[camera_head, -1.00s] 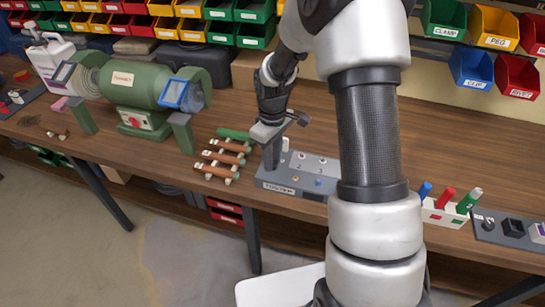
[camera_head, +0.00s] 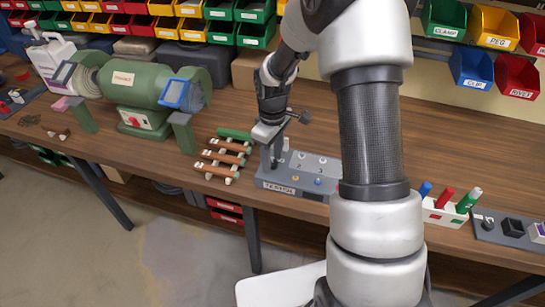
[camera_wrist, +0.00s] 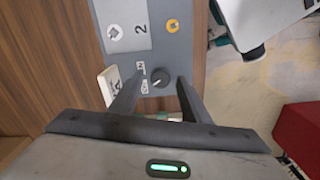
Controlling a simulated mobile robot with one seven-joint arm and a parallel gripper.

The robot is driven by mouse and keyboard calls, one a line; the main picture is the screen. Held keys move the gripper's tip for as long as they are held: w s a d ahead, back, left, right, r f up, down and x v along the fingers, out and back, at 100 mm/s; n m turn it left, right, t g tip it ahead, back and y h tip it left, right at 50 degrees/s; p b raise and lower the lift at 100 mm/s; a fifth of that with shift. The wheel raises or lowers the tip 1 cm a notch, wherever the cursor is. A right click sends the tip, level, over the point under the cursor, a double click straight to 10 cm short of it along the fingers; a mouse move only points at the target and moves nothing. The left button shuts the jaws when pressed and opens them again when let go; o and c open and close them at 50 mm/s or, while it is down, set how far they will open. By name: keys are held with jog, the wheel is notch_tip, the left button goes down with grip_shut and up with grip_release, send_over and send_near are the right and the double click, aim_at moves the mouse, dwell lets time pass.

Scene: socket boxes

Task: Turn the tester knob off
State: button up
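The grey tester box (camera_head: 325,181) stands on the wooden bench in the head view. Its top also shows in the wrist view (camera_wrist: 189,55). The tester knob (camera_wrist: 161,76) is a dark round knob with a light mark, beside small printed labels that are too small to read surely. My gripper (camera_wrist: 158,84) has its two fingers apart, one on each side of the knob, with gaps visible. I cannot tell how far above the panel the fingertips are. In the head view my gripper (camera_head: 272,158) points down over the tester's left end and hides the knob.
A white tag (camera_wrist: 108,86) lies beside the left finger. Several red-brown parts on a rack (camera_head: 222,158) lie left of the tester. A green bench grinder (camera_head: 135,85) stands further left. A holder with coloured markers (camera_head: 440,213) is at the right, beyond my arm.

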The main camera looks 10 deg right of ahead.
notch_tip(320, 180, up, 17)
jog(key=p, duration=0.1)
jog(key=shift+r, duration=0.2)
dwell(0.4)
jog(key=s+r+m+t+p, duration=0.3)
jog(key=s+r+m+p, duration=0.1)
jog(key=s+r, duration=0.75)
jog(key=s+r+m+t+p, duration=0.2)
jog(key=s+r+m, duration=0.3)
jog(key=s, duration=0.6)
jog(key=shift+s+r+t+p, duration=0.25)
jog(key=shift+r+t+p, duration=0.05)
jog(key=shift+r+p, duration=0.1)
